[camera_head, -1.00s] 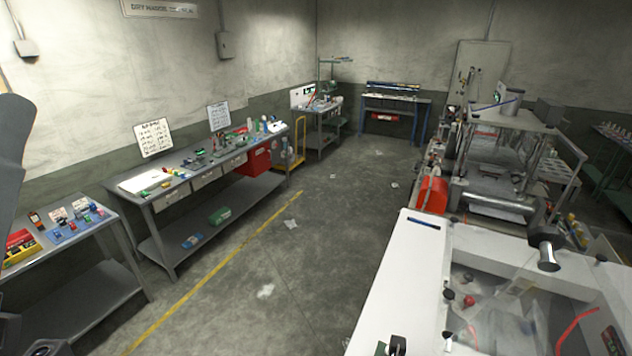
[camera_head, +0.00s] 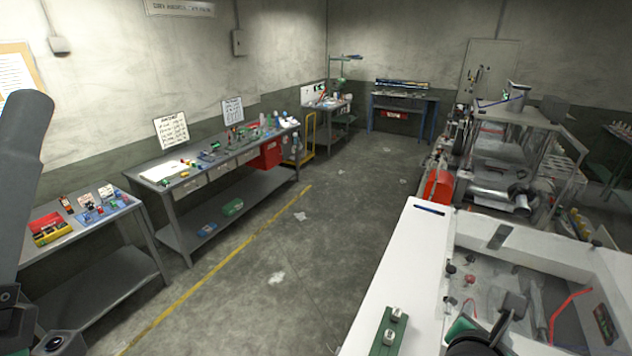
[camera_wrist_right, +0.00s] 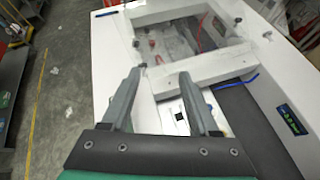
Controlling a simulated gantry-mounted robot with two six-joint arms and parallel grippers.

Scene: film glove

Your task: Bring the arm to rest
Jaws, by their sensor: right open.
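My right gripper (camera_wrist_right: 162,73) is open and empty in the right wrist view, its two grey fingers apart above the white machine frame (camera_wrist_right: 122,60). Beyond the fingertips is a recessed opening (camera_wrist_right: 178,42) with a red tube. A pale sheet with a black square shows low between the fingers. In the head view, dark parts of my right arm show at the bottom right, over the near part of the white machine (camera_head: 395,270). A grey link of my left arm stands at the left edge; its gripper is out of view.
A left workbench (camera_head: 165,232) holds small parts and signs. A smaller table (camera_head: 75,238) stands nearer, with a red and yellow bin (camera_head: 50,228). A yellow line (camera_head: 225,275) crosses open floor. A green plate with metal knobs (camera_head: 388,330) lies on the white machine.

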